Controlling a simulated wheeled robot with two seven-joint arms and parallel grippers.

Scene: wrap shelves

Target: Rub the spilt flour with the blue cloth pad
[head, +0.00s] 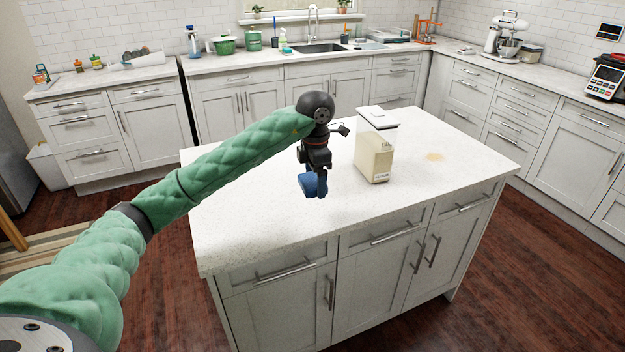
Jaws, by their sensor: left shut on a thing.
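The blue cloth pad (309,185) is in my left gripper (320,186), which is shut on it. The gripper points down over the middle of the white island top; whether the pad touches the top I cannot tell. The spilt flour (435,157) is a small flat tan patch on the island's right part. It lies to the right of the pad, apart from it, beyond the flour container. My right gripper is not in view.
A clear flour container (375,152) with a pale lid stands upright on the island top (260,215), between my left gripper and the flour. The rest of the island top is bare. Counters with a sink (320,47) and a stand mixer (506,37) line the walls.

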